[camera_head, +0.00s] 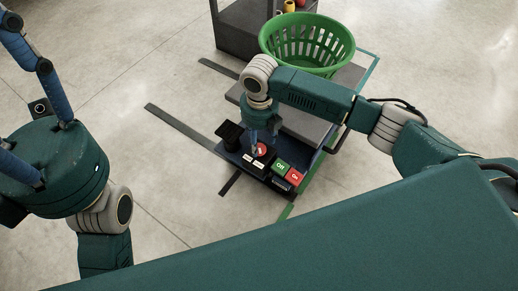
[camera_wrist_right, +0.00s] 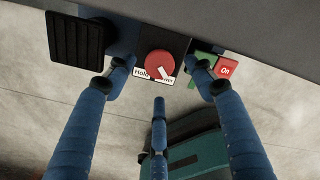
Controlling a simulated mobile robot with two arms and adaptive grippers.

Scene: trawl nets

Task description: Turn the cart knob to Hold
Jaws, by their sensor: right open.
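The red cart knob (camera_wrist_right: 158,63) sits on the dark control panel (camera_head: 230,153), with a white pointer mark slanting to its lower right. A white "Hold" label (camera_wrist_right: 141,73) lies at its lower left, and a second label, partly hidden, lies at its lower right. In the head view the red knob (camera_head: 261,149) is below my right gripper (camera_head: 261,139). My right gripper (camera_wrist_right: 160,82) is open, its blue fingers spread around the knob's sides and front, seemingly without gripping it. My left gripper (camera_head: 15,90) is at the far left with fingers spread, away from the cart.
Beside the knob are a green button (camera_head: 281,166) and a red "On" button (camera_head: 294,177). A black ribbed pedal-like pad (camera_wrist_right: 78,38) is at the panel's other end. A green basket (camera_head: 307,43) stands on the cart behind my right arm.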

